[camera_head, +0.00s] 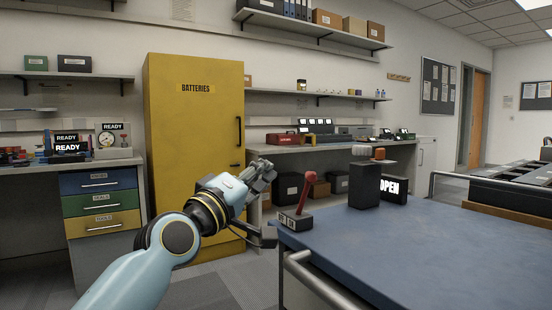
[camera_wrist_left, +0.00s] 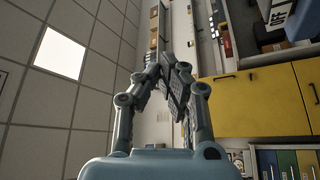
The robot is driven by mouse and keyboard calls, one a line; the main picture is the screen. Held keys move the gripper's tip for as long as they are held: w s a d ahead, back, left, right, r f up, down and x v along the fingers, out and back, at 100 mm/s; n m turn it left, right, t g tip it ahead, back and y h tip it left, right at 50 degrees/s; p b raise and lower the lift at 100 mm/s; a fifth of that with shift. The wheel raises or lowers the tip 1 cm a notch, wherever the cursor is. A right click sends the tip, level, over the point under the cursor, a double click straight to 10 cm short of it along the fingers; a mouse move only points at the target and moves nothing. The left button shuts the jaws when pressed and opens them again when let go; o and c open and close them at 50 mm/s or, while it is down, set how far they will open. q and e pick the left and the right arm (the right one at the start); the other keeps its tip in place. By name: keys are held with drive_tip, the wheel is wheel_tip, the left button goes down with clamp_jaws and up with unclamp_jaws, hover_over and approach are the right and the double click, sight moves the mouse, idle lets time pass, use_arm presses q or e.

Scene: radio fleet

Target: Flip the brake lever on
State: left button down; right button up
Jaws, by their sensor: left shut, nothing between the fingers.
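The brake lever (camera_head: 305,188) has a red handle on a small dark base (camera_head: 294,221) at the near left corner of the blue table. The handle rises steeply and leans a little to the right. A white label on the base is too small to read surely. My left gripper (camera_head: 267,171) is just left of the lever, about level with the handle's top, and looks apart from it. In the left wrist view the fingers of this gripper (camera_wrist_left: 168,62) are closed together with nothing between them. My right gripper is out of view.
The blue table (camera_head: 420,245) has a metal rail (camera_head: 318,280) along its near left side. A black box (camera_head: 364,185) and an OPEN sign (camera_head: 394,188) stand further back. A yellow BATTERIES cabinet (camera_head: 192,130) stands behind my arm. The table's middle is clear.

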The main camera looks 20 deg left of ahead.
use_arm(q)
drive_tip(key=shift+v, duration=1)
drive_tip(key=shift+a+f, duration=0.1)
